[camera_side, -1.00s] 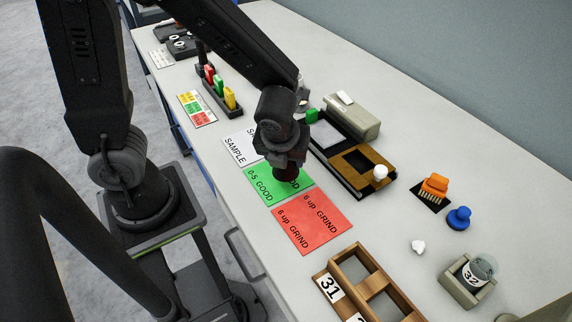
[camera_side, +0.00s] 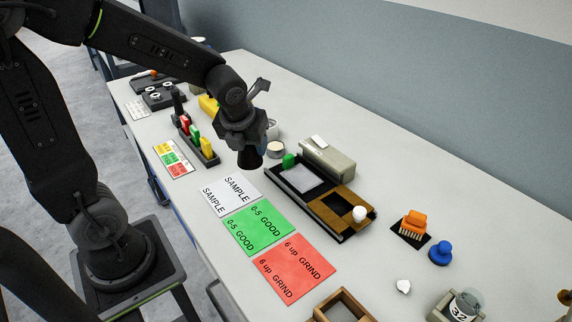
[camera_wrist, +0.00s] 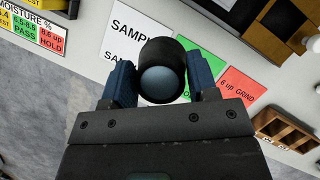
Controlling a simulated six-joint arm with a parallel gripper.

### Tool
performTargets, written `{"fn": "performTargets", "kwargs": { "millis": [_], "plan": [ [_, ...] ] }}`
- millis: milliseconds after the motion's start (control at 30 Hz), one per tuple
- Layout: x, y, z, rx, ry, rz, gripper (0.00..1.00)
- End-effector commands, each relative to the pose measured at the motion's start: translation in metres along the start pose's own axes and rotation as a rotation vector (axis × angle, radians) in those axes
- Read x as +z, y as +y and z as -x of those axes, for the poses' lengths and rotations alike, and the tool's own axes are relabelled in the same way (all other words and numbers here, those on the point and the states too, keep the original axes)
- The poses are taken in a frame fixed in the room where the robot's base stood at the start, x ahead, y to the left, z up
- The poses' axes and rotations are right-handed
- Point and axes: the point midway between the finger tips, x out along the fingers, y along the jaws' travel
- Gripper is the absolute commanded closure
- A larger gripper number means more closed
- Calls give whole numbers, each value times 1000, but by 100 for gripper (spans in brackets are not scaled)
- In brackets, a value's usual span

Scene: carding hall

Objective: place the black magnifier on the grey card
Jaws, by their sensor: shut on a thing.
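The black magnifier (camera_side: 250,158) is a short dark cylinder held upright under my gripper (camera_side: 246,142). In the wrist view the magnifier (camera_wrist: 163,66) sits between two blue fingers and shows a bluish round lens. It hangs near the far edge of a white card lettered SAMPLE (camera_side: 228,194), apparently above the table; the exact gap is hard to tell. No plainly grey card shows; the SAMPLE card is the palest. A pale grey panel (camera_side: 302,174) lies in a black tray to the right. The magnifier covers part of the SAMPLE card in the wrist view.
A green card (camera_side: 258,229) and a red card (camera_side: 294,266) lie in line with the SAMPLE card. A rack of coloured blocks (camera_side: 199,148) stands left. A beige box (camera_side: 326,158) stands behind the tray, and a round tin (camera_side: 275,149) is close beside my gripper.

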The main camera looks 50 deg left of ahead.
Motion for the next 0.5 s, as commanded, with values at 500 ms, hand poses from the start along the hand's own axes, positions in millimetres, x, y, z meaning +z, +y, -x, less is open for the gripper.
{"fn": "performTargets", "kwargs": {
  "millis": [500],
  "plan": [
    [77, -101, -57, -95, -3, -233, 70]
  ]
}}
